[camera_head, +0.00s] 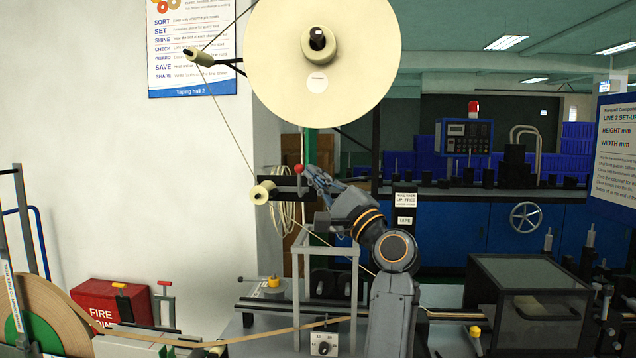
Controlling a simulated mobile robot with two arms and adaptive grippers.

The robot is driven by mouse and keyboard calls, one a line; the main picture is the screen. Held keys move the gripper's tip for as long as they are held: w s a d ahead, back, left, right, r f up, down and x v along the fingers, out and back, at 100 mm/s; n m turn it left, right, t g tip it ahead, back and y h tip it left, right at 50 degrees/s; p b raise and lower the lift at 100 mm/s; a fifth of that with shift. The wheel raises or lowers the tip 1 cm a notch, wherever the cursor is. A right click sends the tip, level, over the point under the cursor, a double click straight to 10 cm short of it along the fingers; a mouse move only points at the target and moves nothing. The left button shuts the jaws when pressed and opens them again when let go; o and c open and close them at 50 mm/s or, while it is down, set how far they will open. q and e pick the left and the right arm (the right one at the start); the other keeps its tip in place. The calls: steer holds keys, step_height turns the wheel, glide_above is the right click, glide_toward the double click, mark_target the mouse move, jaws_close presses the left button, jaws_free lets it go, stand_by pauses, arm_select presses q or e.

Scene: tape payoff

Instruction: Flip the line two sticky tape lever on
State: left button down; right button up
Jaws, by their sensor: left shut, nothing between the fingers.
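A lever with a red ball knob (299,169) stands at the right end of a dark bracket (286,189), below the big cream tape roll (350,50). The knob sits high on the bracket; the rest of the lever is hard to make out. My left gripper (314,176) is shut and empty, just right of the knob. I cannot tell whether its fingertips touch the lever. A small sign (405,199) reading "UP = FREE" stands on a dark post to the right, with a "TAPE" label below it. My right gripper is not in view.
Tape runs from the big roll over an upper roller (199,57) to a lower roller (262,193). A grey frame (297,275) stands below the bracket. A clear-topped machine box (530,290) is at the right, and a brown tape roll (50,315) at the lower left.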

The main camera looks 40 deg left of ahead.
arm_select(q)
steer(key=shift+d, duration=0.1)
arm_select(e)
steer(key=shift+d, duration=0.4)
arm_select(q)
steer(key=v, duration=1.2)
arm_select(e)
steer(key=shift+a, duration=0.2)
